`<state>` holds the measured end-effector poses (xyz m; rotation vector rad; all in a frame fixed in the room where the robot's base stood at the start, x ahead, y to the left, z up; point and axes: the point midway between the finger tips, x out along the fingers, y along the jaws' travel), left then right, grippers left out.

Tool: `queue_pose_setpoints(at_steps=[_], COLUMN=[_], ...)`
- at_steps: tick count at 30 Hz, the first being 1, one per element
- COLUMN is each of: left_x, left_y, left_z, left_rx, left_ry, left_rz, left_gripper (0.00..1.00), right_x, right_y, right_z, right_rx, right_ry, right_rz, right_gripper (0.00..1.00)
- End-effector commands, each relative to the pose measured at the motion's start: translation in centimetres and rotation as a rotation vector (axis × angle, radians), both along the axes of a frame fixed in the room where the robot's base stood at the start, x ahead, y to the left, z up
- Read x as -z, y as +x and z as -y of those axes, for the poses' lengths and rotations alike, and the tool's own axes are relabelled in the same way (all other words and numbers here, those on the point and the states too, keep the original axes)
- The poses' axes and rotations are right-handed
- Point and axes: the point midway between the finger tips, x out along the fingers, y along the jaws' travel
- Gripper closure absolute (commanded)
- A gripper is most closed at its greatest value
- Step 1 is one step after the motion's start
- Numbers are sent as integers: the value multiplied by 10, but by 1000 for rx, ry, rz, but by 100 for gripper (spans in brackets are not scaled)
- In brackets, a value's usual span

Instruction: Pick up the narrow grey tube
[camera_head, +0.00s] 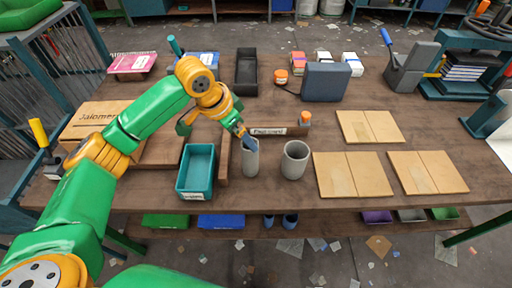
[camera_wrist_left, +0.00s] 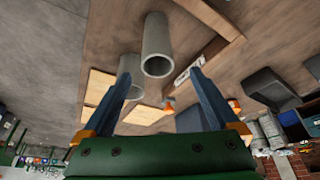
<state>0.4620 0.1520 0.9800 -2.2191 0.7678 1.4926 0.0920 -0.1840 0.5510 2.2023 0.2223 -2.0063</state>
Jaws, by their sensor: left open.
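The narrow grey tube (camera_head: 250,168) stands upright on the wooden table, left of a wider grey tube (camera_head: 294,162). My left gripper (camera_head: 246,138) is at its top, and a blue finger overlaps its rim in the head view. In the left wrist view the fingers of my left gripper (camera_wrist_left: 159,75) are spread apart and empty. The narrow tube (camera_wrist_left: 156,42) shows between and just beyond the fingertips there, its open end facing the camera. The wider tube (camera_wrist_left: 130,72) is partly hidden behind it and a finger. Contact cannot be told. My right gripper is not in view.
A teal tray (camera_head: 183,192) and a wooden strip (camera_head: 224,160) lie left of the tubes. A labelled wooden bar (camera_head: 275,131) lies behind them. Several light wooden boards (camera_head: 353,175) lie to the right. A dark grey block (camera_head: 326,80) stands farther back.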

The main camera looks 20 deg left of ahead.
Motion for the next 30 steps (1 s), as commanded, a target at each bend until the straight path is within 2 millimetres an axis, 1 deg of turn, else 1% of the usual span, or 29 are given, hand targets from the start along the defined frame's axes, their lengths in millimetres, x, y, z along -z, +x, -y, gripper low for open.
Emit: queue_pose_setpoints(at_steps=[5, 6, 9, 16, 17, 18, 20, 21, 23, 24, 26, 27, 30], left_x=[30, 39, 52, 55, 55, 55, 55, 55, 55, 55, 55, 55, 55], left_y=[9, 11, 16, 17, 17, 17, 17, 17, 17, 17, 17, 17, 17], left_z=[4, 5, 8, 9, 9, 9, 9, 9, 9, 9, 9, 9, 9], left_rx=[-1, 0, 0, 1, 1, 1, 1, 1, 1, 1, 1, 1, 1], left_ry=[0, -1, 0, 0, 0, 0, 0, 0, 0, 0, 0, 0, 0], left_rz=[-5, -4, -2, 1, 1, 1, 1, 1, 1, 1, 1, 1, 2], left_gripper=[6, 6, 6, 6, 14, 24, 41, 51, 68, 78, 95, 100, 100], right_x=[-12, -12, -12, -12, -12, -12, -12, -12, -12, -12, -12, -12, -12], right_y=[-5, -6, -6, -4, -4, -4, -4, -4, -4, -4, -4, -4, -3], right_z=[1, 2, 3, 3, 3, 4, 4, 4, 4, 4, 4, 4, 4], right_rx=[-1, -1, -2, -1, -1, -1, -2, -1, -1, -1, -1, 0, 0], right_ry=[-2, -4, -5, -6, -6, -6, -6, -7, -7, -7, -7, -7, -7], right_rz=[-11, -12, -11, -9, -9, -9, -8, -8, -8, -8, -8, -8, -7], right_gripper=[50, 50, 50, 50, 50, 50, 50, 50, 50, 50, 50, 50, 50])
